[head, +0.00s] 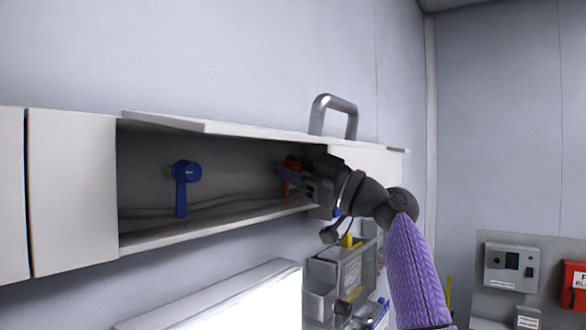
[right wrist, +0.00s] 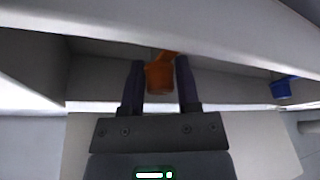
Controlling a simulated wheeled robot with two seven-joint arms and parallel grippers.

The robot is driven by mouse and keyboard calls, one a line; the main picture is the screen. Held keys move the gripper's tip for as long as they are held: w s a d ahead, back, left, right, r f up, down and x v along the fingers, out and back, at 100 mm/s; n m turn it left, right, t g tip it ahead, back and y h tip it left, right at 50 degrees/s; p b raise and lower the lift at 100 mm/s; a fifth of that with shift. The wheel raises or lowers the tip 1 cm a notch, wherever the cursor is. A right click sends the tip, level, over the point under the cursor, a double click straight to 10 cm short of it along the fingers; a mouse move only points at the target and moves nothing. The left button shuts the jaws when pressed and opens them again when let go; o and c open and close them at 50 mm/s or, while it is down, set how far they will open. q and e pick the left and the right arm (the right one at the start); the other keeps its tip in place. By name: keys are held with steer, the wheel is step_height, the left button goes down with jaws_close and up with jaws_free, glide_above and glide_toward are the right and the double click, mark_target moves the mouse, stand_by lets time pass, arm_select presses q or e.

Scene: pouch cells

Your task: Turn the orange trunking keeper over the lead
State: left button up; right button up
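The orange trunking keeper (head: 292,164) is inside the open white trunking, near its right end, mostly hidden behind my right gripper (head: 286,175). In the right wrist view the orange keeper (right wrist: 160,76) sits between the two dark fingers of my right gripper (right wrist: 160,82). The fingers are spread, one on each side of it, with narrow gaps showing. A grey lead (head: 225,203) runs along the lower inside of the trunking towards the gripper. Whether the keeper crosses the lead is hidden. My left gripper is not in view.
A blue keeper (head: 184,188) hangs lever-down further left in the trunking and also shows in the right wrist view (right wrist: 284,87). The trunking's upper flap (head: 215,127) and lower lip (head: 190,233) bound the opening. A metal handle (head: 334,113) stands above.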

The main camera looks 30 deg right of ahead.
steer(key=o, duration=0.3)
steer(key=shift+s+d+f, duration=0.1)
steer(key=shift+s, duration=0.05)
steer(key=b+v, duration=0.6)
steer(key=v, duration=0.3)
steer(key=shift+s+d, duration=0.2)
steer(key=shift+s, duration=0.05)
